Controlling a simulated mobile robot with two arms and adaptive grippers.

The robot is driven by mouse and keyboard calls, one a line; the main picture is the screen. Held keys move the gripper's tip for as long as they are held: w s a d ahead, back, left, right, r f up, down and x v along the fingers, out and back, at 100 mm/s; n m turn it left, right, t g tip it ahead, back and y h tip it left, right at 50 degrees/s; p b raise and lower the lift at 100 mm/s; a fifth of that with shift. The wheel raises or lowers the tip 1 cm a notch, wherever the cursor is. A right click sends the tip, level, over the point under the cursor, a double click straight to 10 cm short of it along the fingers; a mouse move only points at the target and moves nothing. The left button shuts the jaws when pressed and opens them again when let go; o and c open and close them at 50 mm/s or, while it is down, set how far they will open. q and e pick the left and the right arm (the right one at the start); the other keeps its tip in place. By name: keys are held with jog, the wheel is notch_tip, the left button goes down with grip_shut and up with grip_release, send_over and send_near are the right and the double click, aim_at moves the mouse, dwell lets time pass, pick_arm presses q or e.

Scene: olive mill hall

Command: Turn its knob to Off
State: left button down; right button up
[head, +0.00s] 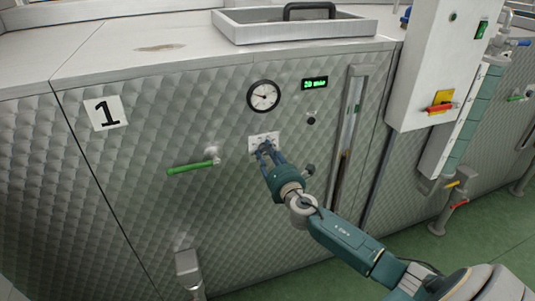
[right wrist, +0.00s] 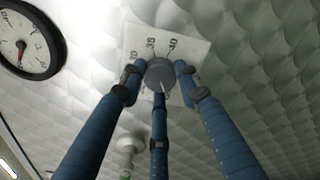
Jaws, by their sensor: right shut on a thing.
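The knob (right wrist: 159,72) is a small round grey dial on a white label plate (right wrist: 196,52) in the right wrist view. The plate shows the marks 35 and 40 above the knob and part of another number at its left; the rest is covered by fingers. A light line shows on the knob's lower edge, but I cannot tell its setting. My right gripper (head: 266,149) has its three blue fingers closed around the knob. In the head view the plate (head: 256,141) shows on the quilted metal front, and the fingers hide the knob. My left gripper is not in view.
A round gauge (head: 263,96) and a lit green display (head: 314,83) sit above the plate. A small black button (head: 311,121) is to its right. A green-handled lever (head: 190,167) sticks out at the left. A white cabinet (head: 428,60) stands at the right.

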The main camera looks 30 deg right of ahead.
jog(key=o, duration=1.1)
jog(key=shift+s+d, duration=0.1)
jog(key=shift+d, duration=0.05)
jog(key=shift+o, duration=0.2)
jog(key=v, duration=1.2)
jog(key=shift+f, duration=0.1)
